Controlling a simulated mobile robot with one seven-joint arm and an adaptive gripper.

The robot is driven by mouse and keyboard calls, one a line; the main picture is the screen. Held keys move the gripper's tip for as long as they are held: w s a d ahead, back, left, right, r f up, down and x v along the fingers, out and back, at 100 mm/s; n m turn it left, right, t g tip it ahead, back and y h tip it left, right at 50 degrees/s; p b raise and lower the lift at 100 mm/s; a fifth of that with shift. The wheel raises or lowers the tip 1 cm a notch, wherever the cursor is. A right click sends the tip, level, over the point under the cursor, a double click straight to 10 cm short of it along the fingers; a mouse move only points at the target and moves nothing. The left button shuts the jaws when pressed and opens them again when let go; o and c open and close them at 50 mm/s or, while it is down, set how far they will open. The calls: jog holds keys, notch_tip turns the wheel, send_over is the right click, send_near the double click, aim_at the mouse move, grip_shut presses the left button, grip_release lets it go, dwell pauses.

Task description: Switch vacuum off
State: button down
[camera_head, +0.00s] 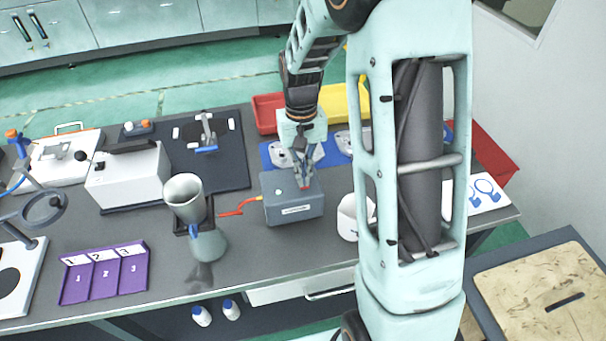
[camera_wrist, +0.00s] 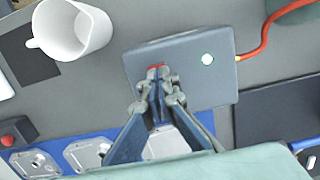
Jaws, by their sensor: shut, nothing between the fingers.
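The vacuum unit is a grey-blue box (camera_head: 292,206) with a pale label on its front, standing on the dark table.
A white mug (camera_head: 349,218) stands close right of the box. A blue mat (camera_head: 334,152) with castings lies behind the box. A purple numbered tray (camera_head: 104,273) is at the front left.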

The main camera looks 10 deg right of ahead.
notch_tip(320, 180, up, 14)
jog(key=w+p, duration=0.1)
jog(key=w, duration=0.1)
jog(key=shift+w+f, duration=0.15)
jog(key=shift+w, duration=0.05)
dwell(0.4)
